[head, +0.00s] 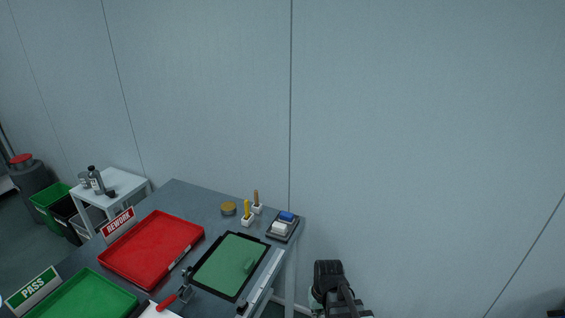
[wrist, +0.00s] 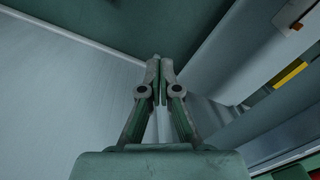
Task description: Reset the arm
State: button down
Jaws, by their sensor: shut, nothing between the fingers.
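My gripper (wrist: 160,66) shows in the wrist view with its two fingers together and nothing between them. It is clear of any object there, with plain pale and green-grey surfaces beyond the fingertips. In the head view I cannot make out the fingers. A green panel (head: 226,262) lies in a dark frame fixture on the grey table (head: 178,196). A red-handled clamp (head: 168,301) sits at the fixture's front left corner.
A red REWORK tray (head: 152,247) and a green PASS tray (head: 92,300) lie on the table's left. A brush holder (head: 247,219), a brass-coloured round tin (head: 228,208) and a small tray with blue and white blocks (head: 283,225) stand at the back. A white side table (head: 118,184) stands farther left.

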jog(key=s+d+f+m+h, duration=0.1)
jog(key=s+d+f+m, duration=0.1)
jog(key=s+d+f, duration=0.3)
jog(key=s+f+g, duration=0.2)
jog(key=s+f, duration=0.3)
jog(key=s, duration=0.4)
jog(key=s+f+g, duration=0.2)
jog(key=s+f, duration=0.4)
jog(key=s, duration=0.3)
jog(key=s+d+f+g, duration=0.1)
jog(key=s+f+g, duration=0.2)
jog(key=s, duration=0.7)
notch_tip(320, 180, down, 2)
jog(key=shift+f, duration=0.25)
